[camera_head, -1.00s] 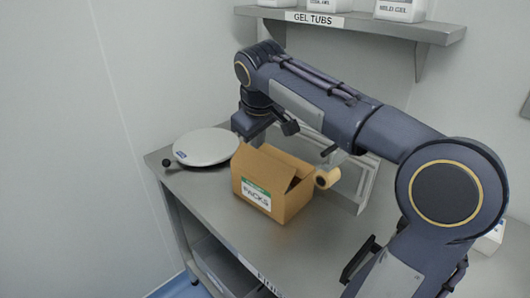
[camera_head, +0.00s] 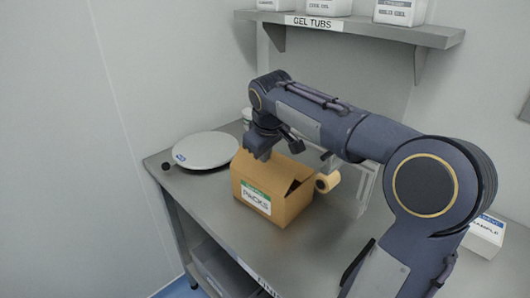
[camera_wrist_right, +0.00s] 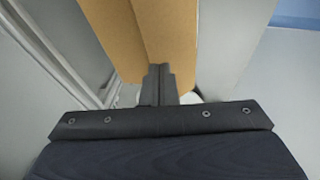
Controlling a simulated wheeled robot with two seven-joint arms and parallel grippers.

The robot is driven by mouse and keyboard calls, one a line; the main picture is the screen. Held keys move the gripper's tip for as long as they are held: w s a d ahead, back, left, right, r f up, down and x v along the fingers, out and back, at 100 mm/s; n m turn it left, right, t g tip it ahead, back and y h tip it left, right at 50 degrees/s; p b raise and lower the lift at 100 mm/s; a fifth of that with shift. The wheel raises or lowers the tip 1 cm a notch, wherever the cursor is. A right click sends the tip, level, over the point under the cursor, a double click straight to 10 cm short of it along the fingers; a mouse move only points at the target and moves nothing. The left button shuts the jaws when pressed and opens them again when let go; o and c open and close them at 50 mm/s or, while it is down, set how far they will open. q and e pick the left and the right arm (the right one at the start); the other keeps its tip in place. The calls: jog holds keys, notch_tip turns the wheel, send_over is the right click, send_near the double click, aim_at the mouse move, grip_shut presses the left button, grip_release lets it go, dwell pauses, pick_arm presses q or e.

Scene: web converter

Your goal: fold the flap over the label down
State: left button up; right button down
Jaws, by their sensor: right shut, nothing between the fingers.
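The cardboard box (camera_head: 289,211) stands on the steel table. Its front carries a green and white label (camera_head: 256,198) reading PACKS. A brown top panel (camera_head: 262,178) lies above the label side, and a dark gap shows at its right end. I cannot tell exactly how far down the flap over the label lies. My right gripper (camera_head: 262,156) is shut and empty, low over the top of the box at its back left. In the right wrist view, its closed fingertips (camera_wrist_right: 158,70) point at brown cardboard (camera_wrist_right: 150,35); contact is unclear. My left gripper is out of view.
A round scale (camera_head: 206,150) stands left of the box. A tape roll (camera_head: 327,181) is close at the box's right, with a grey frame behind it. A GEL TUBS shelf (camera_head: 370,28) hangs above. The table front (camera_head: 240,240) is clear.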

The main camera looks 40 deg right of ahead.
aim_at(274, 160)
jog(key=shift+w+d+f+y+p, duration=0.1)
jog(key=shift+d+y+p, duration=0.7)
jog(key=shift+p, duration=0.55)
jog(key=d+f+y+p, duration=0.1)
jog(key=y+p, duration=0.1)
jog(key=d+f+y+p, duration=0.1)
jog(key=y+p, duration=0.1)
jog(key=f+m+g+y+p, duration=0.1)
jog(key=p, duration=0.1)
jog(key=shift+w+d+y, duration=0.25)
jog(key=shift+d+y, duration=0.15)
jog(key=shift+d+f+m+y+p, duration=0.1)
jog(key=shift+f+m+y+p, duration=0.15)
jog(key=shift+y+p, duration=0.35)
jog(key=shift+d+f+m+y+p, duration=0.15)
jog(key=shift+f+y+p, duration=0.2)
jog(key=shift+y, duration=0.45)
jog(key=shift+a, duration=0.15)
jog(key=v, duration=0.2)
jog(key=b+v, duration=0.1)
jog(key=v, duration=0.2)
jog(key=a+v, duration=0.1)
jog(key=v, duration=0.1)
jog(key=shift+s+d+r, duration=0.1)
jog(key=shift+d+r, duration=0.05)
jog(key=shift+r, duration=0.45)
